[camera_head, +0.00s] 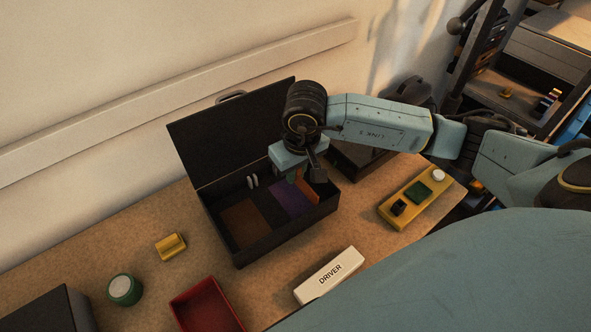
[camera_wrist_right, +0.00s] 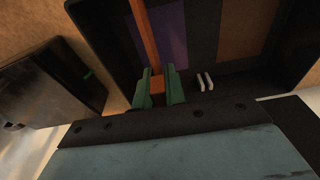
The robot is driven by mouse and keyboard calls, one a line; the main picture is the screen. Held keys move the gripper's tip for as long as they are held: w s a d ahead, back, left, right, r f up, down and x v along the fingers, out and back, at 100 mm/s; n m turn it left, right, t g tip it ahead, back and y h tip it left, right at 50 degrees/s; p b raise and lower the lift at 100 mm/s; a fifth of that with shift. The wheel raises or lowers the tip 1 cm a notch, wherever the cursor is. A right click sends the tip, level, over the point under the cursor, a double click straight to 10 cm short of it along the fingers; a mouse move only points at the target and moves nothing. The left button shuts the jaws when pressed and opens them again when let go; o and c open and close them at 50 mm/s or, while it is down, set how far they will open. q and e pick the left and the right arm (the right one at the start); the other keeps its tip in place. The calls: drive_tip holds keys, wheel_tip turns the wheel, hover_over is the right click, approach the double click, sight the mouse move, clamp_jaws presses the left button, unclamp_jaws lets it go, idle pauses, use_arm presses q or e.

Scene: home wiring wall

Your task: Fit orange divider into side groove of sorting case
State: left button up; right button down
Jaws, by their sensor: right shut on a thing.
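The sorting case (camera_head: 290,229) is a black open box on the workbench, its lid (camera_head: 235,130) raised at the back. Its floor shows a brown patch (camera_head: 244,222) and a purple patch (camera_head: 289,199). My right gripper (camera_head: 302,177) is over the case's right part, shut on the orange divider (camera_head: 309,191). In the right wrist view the divider (camera_wrist_right: 144,35) runs as a thin strip from between the green fingertips (camera_wrist_right: 159,87), beside the purple patch. Whether its edge sits in a groove cannot be told. My left gripper is not in view.
White tabs (camera_wrist_right: 205,82) stand inside the case. A yellow block (camera_head: 171,246), a green round container (camera_head: 124,289), a red bin (camera_head: 207,308) and a white DRIVER box (camera_head: 329,275) lie in front. A yellow panel (camera_head: 421,196) lies right of the case.

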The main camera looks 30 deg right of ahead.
sight(296, 183)
drive_tip(key=shift+b, duration=0.8)
idle(1.4)
drive_tip(key=shift+f+b, duration=2.35)
drive_tip(key=shift+b, duration=0.25)
drive_tip(key=c, duration=1.4)
unclamp_jaws()
drive_tip(key=shift+o, duration=0.2)
